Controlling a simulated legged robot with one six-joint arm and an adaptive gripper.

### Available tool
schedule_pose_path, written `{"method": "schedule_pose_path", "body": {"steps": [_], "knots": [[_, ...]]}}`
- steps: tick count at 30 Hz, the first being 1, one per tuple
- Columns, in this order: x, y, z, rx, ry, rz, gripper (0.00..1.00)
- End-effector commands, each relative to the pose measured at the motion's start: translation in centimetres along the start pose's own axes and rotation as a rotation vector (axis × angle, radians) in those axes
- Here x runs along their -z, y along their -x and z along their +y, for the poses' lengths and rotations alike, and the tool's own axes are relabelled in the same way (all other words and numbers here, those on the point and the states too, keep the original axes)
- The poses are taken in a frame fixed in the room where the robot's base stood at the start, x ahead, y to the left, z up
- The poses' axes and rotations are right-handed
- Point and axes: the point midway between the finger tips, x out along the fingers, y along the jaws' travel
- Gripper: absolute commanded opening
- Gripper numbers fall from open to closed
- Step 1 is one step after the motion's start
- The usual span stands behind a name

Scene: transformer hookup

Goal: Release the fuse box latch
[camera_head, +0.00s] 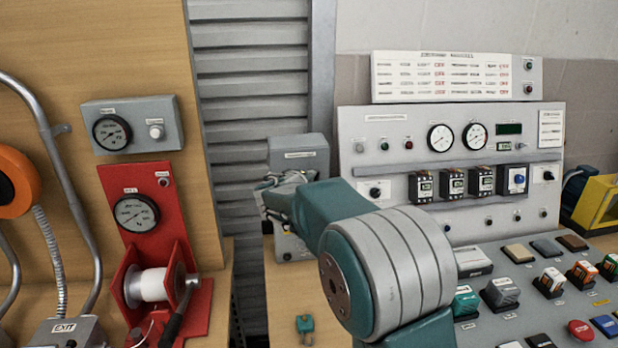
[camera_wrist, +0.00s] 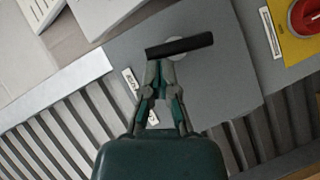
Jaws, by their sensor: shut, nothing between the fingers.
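A grey box (camera_head: 298,152) with a white label stands against the slatted shutter, left of the control panel; it looks like the fuse box. In the wrist view its grey face (camera_wrist: 225,85) fills the middle and carries a short black bar (camera_wrist: 185,46), likely the latch. My gripper (camera_wrist: 160,66) is shut and empty, its fingertips at the left half of the bar; I cannot tell whether they touch it. In the head view my gripper (camera_head: 278,180) is in front of the box, and my arm hides part of the box's lower right.
The control panel (camera_head: 400,155) with gauges and switches stands right of the box. A red gauge stand (camera_head: 150,190) with a spool is at left. In the wrist view a red knob (camera_wrist: 308,15) on a yellow plate is at upper right. A small green object (camera_head: 305,325) lies on the wooden surface.

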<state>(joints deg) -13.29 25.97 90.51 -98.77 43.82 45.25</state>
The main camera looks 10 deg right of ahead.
Motion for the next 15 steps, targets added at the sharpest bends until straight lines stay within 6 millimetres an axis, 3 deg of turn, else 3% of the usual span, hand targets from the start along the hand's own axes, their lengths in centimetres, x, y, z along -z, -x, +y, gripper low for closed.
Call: {"method": "schedule_pose_path", "body": {"steps": [15], "knots": [[-0.13, -0.11, 0.13, 0.025, -0.037, -0.001, 0.00]]}}
